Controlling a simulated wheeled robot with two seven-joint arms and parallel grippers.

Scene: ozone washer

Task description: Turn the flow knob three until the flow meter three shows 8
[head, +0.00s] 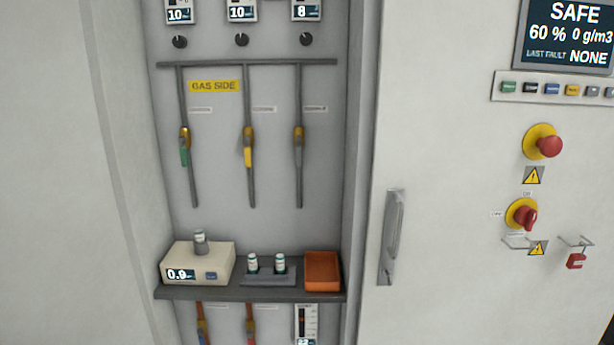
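Three flow meters show at the top of the recessed panel in the head view, cut off by the upper edge. Under each sits a small dark knob: the left knob (180,41), the middle knob (241,40) and the right knob (306,39). Each has a light mark, too small to read. By position, the right knob and meter appear to be number three. Neither of my grippers is in view, and nothing touches the knobs.
Below are pipes with a green-handled valve (185,150), a yellow-handled valve (249,150) and a grey-handled valve (299,145). A shelf (250,294) holds a white analyser (215,262), vials and an orange tray (322,284). A door handle (392,237) projects at right, near red switches.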

